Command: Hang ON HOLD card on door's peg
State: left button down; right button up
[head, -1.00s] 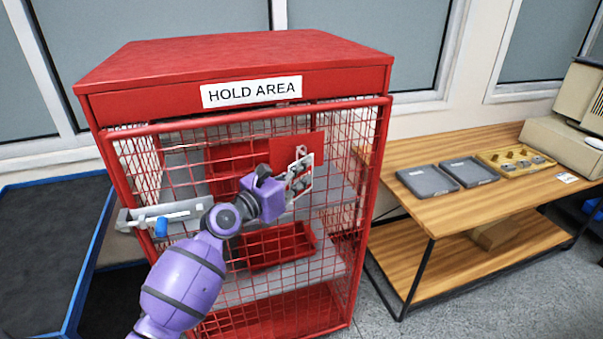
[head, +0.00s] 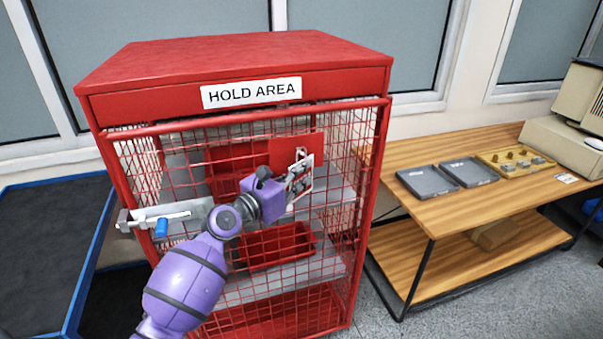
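The red mesh door (head: 341,225) of the HOLD AREA cabinet faces me and looks closed. My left gripper (head: 300,176) is in front of the door's upper right middle, its grey fingers pointing towards the mesh. A plain red rectangular panel (head: 296,146) shows just above and behind the fingers; it may be the card, but I can read no lettering on it. A pale plate edge shows around the fingers. I cannot tell whether they grip anything. The peg is not distinguishable. My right gripper is out of view.
Red bins (head: 275,243) stand on shelves behind the mesh. A wooden table (head: 440,208) with grey trays (head: 428,181) stands to the right, and a blue-edged dark table (head: 40,250) to the left.

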pick_arm(q)
jog(key=shift+w+a+f, duration=0.1)
jog(key=shift+a+f, duration=0.2)
jog(key=shift+f, duration=0.25)
jog(key=c, duration=2)
grip_release()
jog(key=shift+f, duration=0.1)
jog(key=shift+o, duration=0.7)
jog(key=shift+w, duration=0.25)
jog(key=shift+s+d+r, duration=0.1)
jog(key=shift+r, duration=0.15)
